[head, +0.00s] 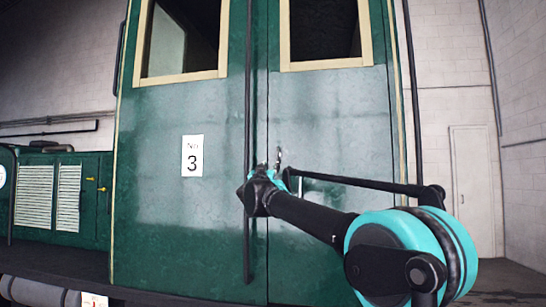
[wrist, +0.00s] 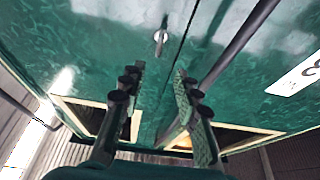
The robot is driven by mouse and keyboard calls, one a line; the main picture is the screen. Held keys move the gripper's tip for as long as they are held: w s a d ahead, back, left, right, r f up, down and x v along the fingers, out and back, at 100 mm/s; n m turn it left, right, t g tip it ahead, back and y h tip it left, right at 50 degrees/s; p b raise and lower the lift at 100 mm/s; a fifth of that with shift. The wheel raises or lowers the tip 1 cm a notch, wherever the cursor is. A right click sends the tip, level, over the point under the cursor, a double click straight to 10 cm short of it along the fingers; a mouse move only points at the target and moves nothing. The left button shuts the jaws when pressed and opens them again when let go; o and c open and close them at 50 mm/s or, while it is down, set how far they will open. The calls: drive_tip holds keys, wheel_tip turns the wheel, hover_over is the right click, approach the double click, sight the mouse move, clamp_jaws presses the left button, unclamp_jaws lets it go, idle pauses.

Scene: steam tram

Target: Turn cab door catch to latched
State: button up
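The cab door catch (wrist: 160,38) is a small bright metal piece on the green door, left of the door seam in the wrist view. In the head view its metal tip (head: 279,155) shows just above my gripper, which hides part of it. My gripper (wrist: 160,74) is open and empty, its two fingers spread apart. The catch lies beyond the fingertips, roughly in line with the gap between them, and neither finger appears to touch it. In the head view my gripper (head: 264,180) is close to the green cab door (head: 325,115); its fingers are hard to make out there.
A dark vertical handrail (head: 248,120) runs down the cab left of my gripper; it crosses the wrist view diagonally (wrist: 235,45). A white number 3 plate (head: 192,156) is further left. Two cream-framed windows (head: 180,76) are above. Green side housing (head: 92,185) stands at the left.

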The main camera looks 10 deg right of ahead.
sight(277, 154)
drive_tip(key=x, duration=1.5)
drive_tip(key=shift+w+d, duration=0.15)
drive_tip(key=shift+w, duration=0.1)
clamp_jaws()
